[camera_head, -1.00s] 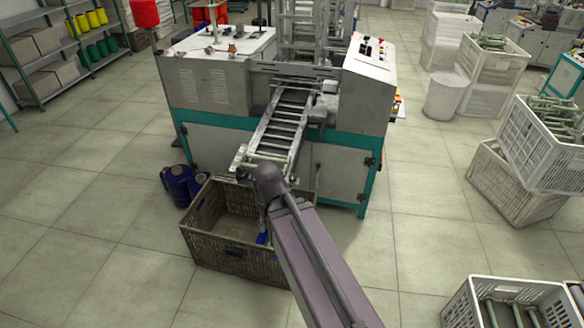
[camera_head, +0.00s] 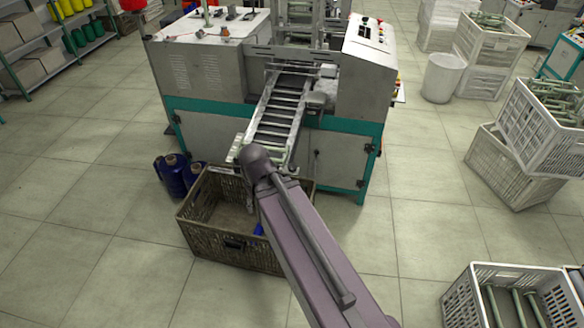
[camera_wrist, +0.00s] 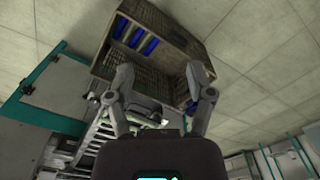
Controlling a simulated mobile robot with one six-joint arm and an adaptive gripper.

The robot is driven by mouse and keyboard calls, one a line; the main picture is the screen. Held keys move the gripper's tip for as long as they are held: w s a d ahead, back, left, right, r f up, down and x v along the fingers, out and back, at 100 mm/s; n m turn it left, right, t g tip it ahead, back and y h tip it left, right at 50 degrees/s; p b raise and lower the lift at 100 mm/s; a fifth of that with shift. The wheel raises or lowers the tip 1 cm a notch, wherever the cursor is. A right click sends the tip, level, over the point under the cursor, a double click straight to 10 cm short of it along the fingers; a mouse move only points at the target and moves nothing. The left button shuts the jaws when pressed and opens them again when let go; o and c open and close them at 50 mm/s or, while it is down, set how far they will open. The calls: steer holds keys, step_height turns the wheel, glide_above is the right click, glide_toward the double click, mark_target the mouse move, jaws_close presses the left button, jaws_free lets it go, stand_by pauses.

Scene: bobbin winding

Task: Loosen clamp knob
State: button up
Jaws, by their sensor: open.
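My gripper (camera_wrist: 161,75) is open in the wrist view, its two fingers spread with nothing visible between them. Beyond the fingers are a slatted chute (camera_wrist: 98,140) and a woven crate (camera_wrist: 115,62). A small pale round part (camera_wrist: 108,97) shows beside the left finger; I cannot tell whether it is the clamp knob. In the head view, the winding machine (camera_head: 215,85) has a teal band, and its chute (camera_head: 278,115) slopes down towards my arm. My arm hides the gripper and part of the chute's lower end there.
The brown crate (camera_head: 190,228) stands on the floor below the chute, with blue bobbins (camera_wrist: 151,46) inside. Dark blue spools (camera_head: 171,178) stand left of it. White crates (camera_head: 545,130) are stacked at the right, another (camera_head: 462,302) at the lower right. Floor at left is clear.

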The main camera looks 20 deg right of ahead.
steer(key=w+d+f+m+t+h+b, duration=0.1)
steer(key=w+d+f+m+h+b, duration=0.55)
steer(key=w+f+b, duration=0.35)
steer(key=m+t+h+b, duration=0.3)
steer(key=m+h+b, duration=0.4)
steer(key=m+b, duration=0.45)
glide_toward(291, 167)
steer(key=shift+s+a+r+n+y+b, duration=0.2)
steer(key=shift+a+r+n+b, duration=0.25)
steer(key=shift+a, duration=0.3)
steer(key=shift+s+a+r+n+y+b, duration=0.1)
steer(key=shift+s+a+r+n+b, duration=0.1)
steer(key=shift+a+r+n+b, duration=0.4)
steer(key=shift+a+f, duration=0.1)
steer(key=shift+f, duration=0.1)
steer(key=b+x, duration=0.4)
steer(key=x, duration=0.9)
steer(key=shift+d+f+b, duration=0.1)
steer(key=shift+d+b, duration=0.3)
steer(key=c, duration=0.9)
steer(key=shift+a, duration=0.15)
